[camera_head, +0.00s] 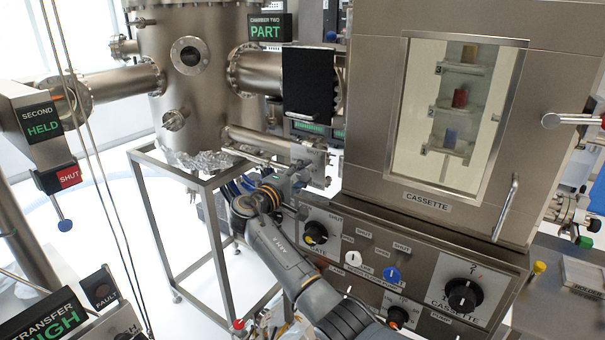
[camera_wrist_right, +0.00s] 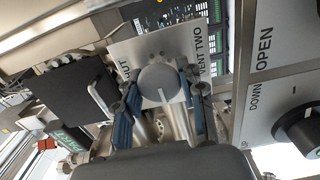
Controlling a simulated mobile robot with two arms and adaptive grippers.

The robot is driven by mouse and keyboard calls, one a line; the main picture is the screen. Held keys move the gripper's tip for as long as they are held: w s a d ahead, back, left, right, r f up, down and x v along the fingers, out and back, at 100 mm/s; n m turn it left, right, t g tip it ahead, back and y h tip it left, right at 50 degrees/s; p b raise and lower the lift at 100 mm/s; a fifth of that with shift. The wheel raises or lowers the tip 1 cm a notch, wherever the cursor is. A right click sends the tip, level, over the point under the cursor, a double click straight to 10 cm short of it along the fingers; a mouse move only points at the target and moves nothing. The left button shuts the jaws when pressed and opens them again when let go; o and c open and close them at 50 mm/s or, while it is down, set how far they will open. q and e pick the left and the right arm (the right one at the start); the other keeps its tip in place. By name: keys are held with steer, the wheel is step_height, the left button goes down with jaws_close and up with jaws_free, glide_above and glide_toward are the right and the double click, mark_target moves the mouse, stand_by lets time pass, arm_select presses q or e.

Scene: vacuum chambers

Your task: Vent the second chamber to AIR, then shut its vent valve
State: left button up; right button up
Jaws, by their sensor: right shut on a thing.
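The second chamber (camera_head: 205,75) is a steel vessel at upper left, and its CHAMBER TWO sign (camera_head: 266,29) reads PART in green. The vent valve is a round grey knob (camera_wrist_right: 158,82) on a pale plate (camera_wrist_right: 128,52) in the right wrist view. The plate's lettering shows VENT TWO on the right and SHUT, partly covered, on the left. My right gripper (camera_wrist_right: 160,97) has one finger on each side of the knob and is shut on it. In the head view this gripper (camera_head: 298,178) is beside the small valve assembly, where the knob is hard to make out. My left gripper is not in view.
The cassette chamber (camera_head: 425,197) and its panel of knobs stand close to the right of my right arm. A steel frame (camera_head: 213,225) is just left of it. A SECOND sign (camera_head: 42,123) reads HELD, with a red SHUT label below. A black panel (camera_head: 310,80) stands above the gripper.

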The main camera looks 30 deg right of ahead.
steer(key=o, duration=1.2)
steer(key=v, duration=1.2)
steer(key=shift+f, duration=0.1)
